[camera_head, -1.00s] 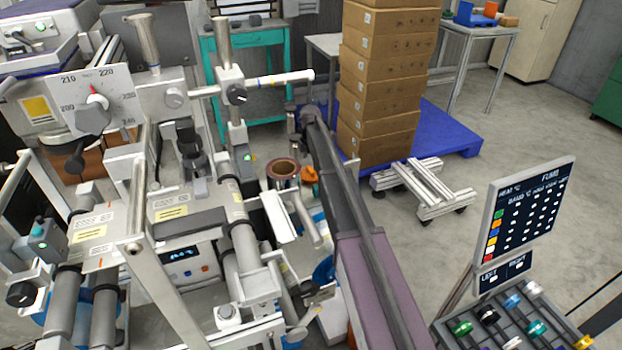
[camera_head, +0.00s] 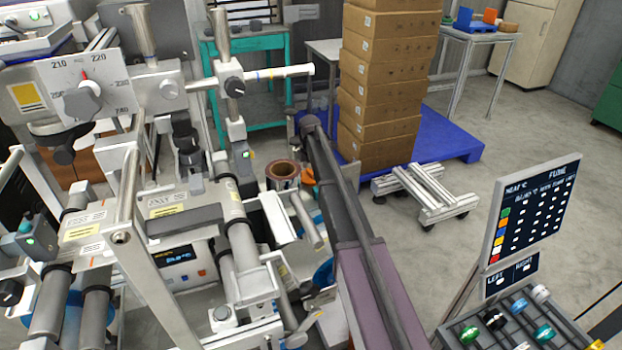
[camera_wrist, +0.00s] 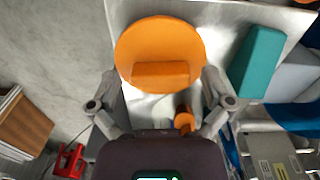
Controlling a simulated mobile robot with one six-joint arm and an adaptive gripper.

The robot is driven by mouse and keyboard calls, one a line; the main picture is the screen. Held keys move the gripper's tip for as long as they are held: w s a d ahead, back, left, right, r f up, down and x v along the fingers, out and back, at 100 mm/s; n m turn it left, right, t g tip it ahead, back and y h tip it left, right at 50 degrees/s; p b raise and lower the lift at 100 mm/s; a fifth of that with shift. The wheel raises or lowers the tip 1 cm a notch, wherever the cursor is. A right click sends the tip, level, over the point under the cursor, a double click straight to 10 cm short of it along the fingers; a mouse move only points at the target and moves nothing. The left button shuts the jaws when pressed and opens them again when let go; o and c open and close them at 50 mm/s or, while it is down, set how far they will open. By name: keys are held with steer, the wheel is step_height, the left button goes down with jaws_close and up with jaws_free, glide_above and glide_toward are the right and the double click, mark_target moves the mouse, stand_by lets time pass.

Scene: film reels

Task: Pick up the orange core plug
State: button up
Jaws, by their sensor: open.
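The orange core plug (camera_wrist: 160,48) appears in the wrist view as a round orange disc with a raised bar across its near side. It lies on a light metal surface (camera_wrist: 120,12). My gripper (camera_wrist: 161,78) is open, with one finger on each side of the plug's near part. I cannot tell whether either finger touches it. In the head view only a small orange patch (camera_head: 308,178) shows, beside my arm. My arm hides the gripper there.
In the wrist view, a teal block (camera_wrist: 258,60) lies right of the plug, and a small orange piece (camera_wrist: 184,121) sits below it. The head view shows a brown ring (camera_head: 283,170), stacked cartons (camera_head: 380,90) and a sign board (camera_head: 535,220). Machinery fills the left.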

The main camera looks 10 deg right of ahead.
mark_target(310, 171)
steer(key=c, duration=1.1)
steer(key=shift+r, duration=0.2)
step_height(310, 171, up, 4)
steer(key=p, duration=0.4)
steer(key=shift+f, duration=0.15)
steer(key=s+d, duration=0.4)
steer(key=s, duration=0.3)
steer(key=s+d+p, duration=0.1)
steer(key=s+d, duration=0.3)
steer(key=s, duration=0.3)
steer(key=shift+r, duration=0.45)
